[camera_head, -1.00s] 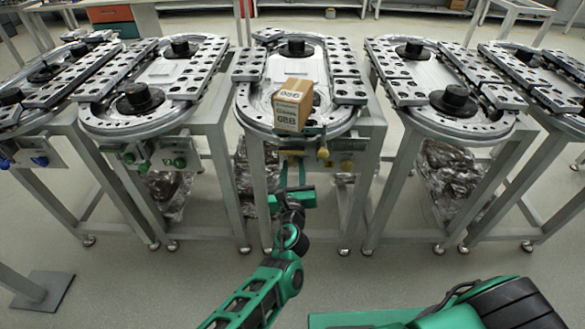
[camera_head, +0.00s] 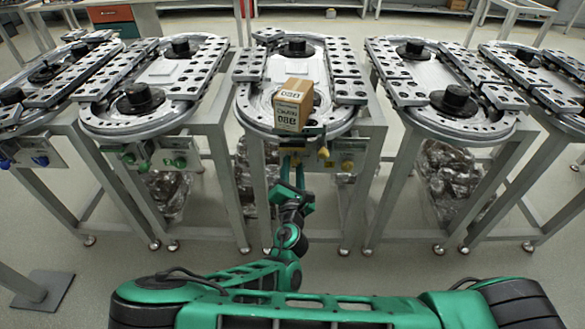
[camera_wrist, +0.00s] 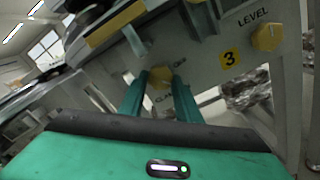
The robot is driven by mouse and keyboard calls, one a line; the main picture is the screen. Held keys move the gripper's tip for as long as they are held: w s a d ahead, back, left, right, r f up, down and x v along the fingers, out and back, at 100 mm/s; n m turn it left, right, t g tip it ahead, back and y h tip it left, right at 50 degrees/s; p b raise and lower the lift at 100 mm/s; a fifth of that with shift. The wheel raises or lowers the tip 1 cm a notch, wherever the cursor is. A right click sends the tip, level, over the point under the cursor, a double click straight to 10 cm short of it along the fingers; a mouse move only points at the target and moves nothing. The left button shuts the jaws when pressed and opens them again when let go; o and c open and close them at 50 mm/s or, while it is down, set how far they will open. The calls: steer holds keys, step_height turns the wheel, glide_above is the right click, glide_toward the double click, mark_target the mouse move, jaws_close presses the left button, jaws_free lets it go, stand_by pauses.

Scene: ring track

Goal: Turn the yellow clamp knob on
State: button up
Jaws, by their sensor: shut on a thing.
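Another yellow knob (camera_wrist: 266,37), marked "LEVEL", is to the right on the same panel, past a yellow "3" label (camera_wrist: 230,58). A cardboard box (camera_head: 293,105) stands on the middle track's front. Similar tracks stand on both sides, with table legs close to my arm.

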steer(key=m, duration=0.3)
steer(key=shift+m, duration=2.3)
steer(key=o, duration=1.1)
steer(key=shift+c, duration=0.2)
steer(key=shift+s, duration=0.1)
